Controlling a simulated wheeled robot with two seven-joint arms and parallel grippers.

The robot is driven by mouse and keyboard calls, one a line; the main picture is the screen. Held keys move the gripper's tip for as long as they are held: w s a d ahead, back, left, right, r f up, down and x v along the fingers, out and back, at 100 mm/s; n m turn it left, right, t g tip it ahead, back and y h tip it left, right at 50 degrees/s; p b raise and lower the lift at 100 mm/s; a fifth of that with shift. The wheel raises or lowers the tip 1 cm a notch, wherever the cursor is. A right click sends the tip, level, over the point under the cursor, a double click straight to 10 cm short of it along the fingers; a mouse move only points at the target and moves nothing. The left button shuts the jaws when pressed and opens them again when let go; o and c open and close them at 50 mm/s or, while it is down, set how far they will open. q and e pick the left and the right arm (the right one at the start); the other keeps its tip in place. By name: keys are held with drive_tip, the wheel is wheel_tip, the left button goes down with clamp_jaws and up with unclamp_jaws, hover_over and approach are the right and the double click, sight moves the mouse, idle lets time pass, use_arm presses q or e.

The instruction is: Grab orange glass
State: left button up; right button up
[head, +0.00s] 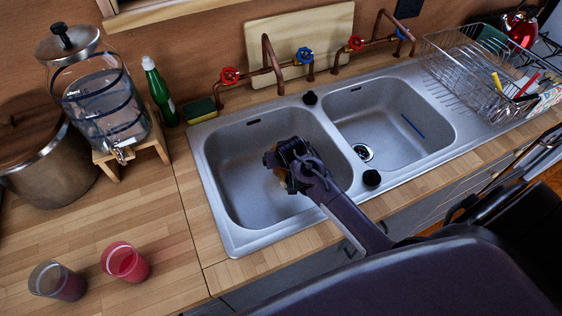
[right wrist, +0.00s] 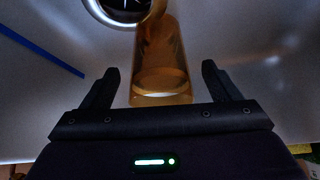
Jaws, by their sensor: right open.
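The orange glass (right wrist: 162,78) is see-through amber and stands between the two fingers of my right gripper (right wrist: 159,68) in the right wrist view. A gap shows on each side of it, so the fingers are apart and not closed on it. In the head view my right gripper (head: 288,155) reaches down into the left sink basin. Only a small orange sliver of the glass (head: 281,176) shows beside it; the rest is hidden behind the gripper. My left gripper is not in view.
The left basin's walls (head: 225,160) surround the gripper. The right basin (head: 385,110) holds a blue strip (head: 412,127). Copper taps (head: 270,60) rise behind the sink. A red cup (head: 125,262) and a dark cup (head: 58,281) stand on the left counter. A dish rack (head: 480,75) is at right.

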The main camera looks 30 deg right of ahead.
drive_tip(key=shift+x, duration=1.55)
drive_tip(key=c, duration=1.1)
drive_tip(key=shift+r, duration=0.1)
drive_tip(key=c, duration=0.3)
drive_tip(key=shift+r, duration=0.15)
